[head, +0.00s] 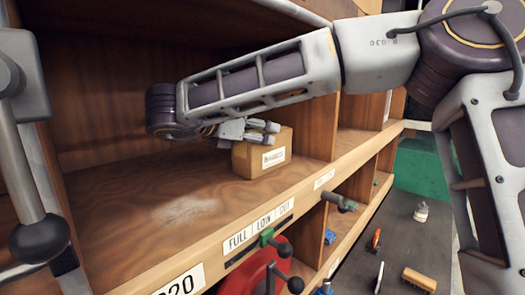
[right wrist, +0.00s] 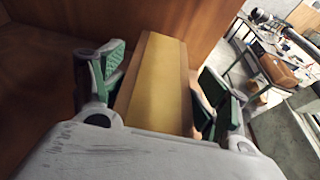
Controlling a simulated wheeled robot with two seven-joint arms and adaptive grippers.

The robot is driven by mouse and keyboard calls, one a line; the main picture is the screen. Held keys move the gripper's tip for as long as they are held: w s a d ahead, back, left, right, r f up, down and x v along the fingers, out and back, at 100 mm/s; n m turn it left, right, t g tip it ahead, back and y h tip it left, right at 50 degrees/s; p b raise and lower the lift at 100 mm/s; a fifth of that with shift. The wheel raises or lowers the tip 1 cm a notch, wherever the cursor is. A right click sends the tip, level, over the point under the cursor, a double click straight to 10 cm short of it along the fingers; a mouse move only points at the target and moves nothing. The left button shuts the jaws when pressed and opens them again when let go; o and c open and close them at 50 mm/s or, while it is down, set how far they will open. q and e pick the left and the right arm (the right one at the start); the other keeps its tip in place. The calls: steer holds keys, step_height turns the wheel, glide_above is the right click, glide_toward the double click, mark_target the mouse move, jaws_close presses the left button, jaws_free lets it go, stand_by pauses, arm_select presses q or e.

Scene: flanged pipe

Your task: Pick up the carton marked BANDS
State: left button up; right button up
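A brown cardboard carton (head: 262,153) with a white label stands on the wooden shelf, near a divider on its right. The label's print is too small to read surely. My right gripper (head: 264,131) reaches in from the right, at the top of the carton. In the right wrist view the carton (right wrist: 158,85), with a yellow strip along its top, lies between the two green-padded fingers. The fingers are spread with a small gap showing on the right side; contact on the left is unclear. My left gripper is out of view.
The wooden shelf (head: 130,180) has free room left of the carton. A red round thing (head: 252,275) sits below. A grey surface at right holds a white bottle (head: 421,212) and a brown block (head: 419,279).

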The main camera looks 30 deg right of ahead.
steer(key=c, duration=0.4)
steer(key=shift+r, duration=0.1)
stand_by(0.3)
steer(key=shift+w+d+r+b, duration=0.1)
steer(key=shift+d+r+b, duration=0.05)
steer(key=shift+r+b, duration=0.3)
steer(key=shift+c, duration=0.2)
step_height(320, 180, up, 7)
steer(key=shift+f+b, duration=0.15)
steer(key=shift+b, duration=0.7)
steer(key=shift+r, duration=1.1)
